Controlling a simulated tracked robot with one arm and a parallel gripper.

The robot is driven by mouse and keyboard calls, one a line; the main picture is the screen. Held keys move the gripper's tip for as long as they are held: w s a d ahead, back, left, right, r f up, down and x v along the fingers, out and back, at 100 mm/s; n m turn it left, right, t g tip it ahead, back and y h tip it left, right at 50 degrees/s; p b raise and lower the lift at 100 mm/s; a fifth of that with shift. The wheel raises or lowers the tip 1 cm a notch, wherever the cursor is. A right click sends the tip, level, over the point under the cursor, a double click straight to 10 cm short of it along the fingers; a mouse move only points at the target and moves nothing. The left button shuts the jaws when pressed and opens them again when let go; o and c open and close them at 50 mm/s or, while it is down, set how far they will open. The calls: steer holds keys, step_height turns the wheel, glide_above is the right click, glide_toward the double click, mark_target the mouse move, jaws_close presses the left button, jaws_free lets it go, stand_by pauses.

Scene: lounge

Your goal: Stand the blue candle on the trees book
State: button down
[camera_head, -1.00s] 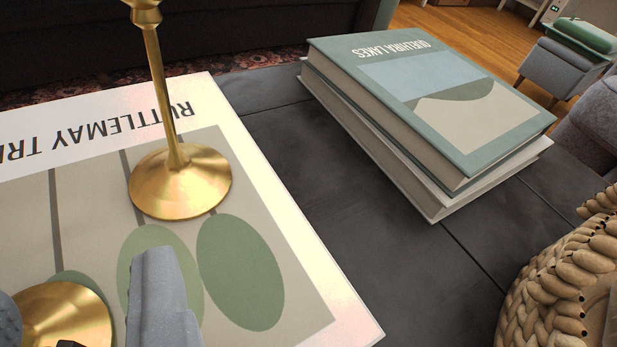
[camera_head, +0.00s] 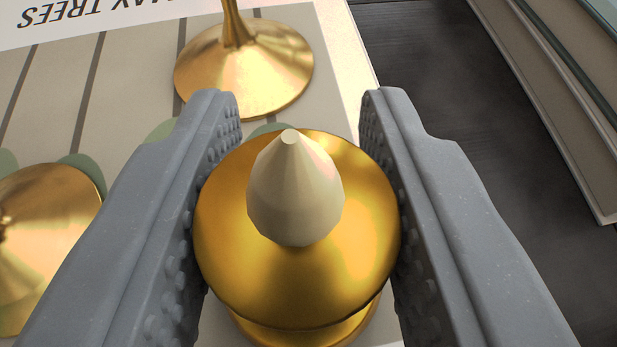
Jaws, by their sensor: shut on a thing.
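The trees book (camera_head: 60,60), with "…MAY TREES" on its cover, lies flat under my gripper. My gripper (camera_head: 300,120) is shut on a gold candle holder (camera_head: 340,285), with a ribbed finger on each side of its wide round top. A pale cream pointed candle (camera_head: 295,195) stands upright in the holder. The holder is over the book's near part; its foot is hidden, so I cannot tell whether it touches the cover. No blue candle shows.
A gold candlestick (camera_head: 255,65) stands on the book just beyond my gripper. Another gold round base (camera_head: 45,235) is on the book at left. Stacked books (camera_head: 570,110) lie at right, across a strip of dark table (camera_head: 440,100).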

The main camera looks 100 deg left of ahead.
steer(key=shift+r, duration=0.1)
steer(key=c, duration=1)
jaws_free()
steer(key=shift+c, duration=0.2)
steer(key=p+v, duration=0.2)
steer(key=v, duration=1)
steer(key=shift+d, duration=0.1)
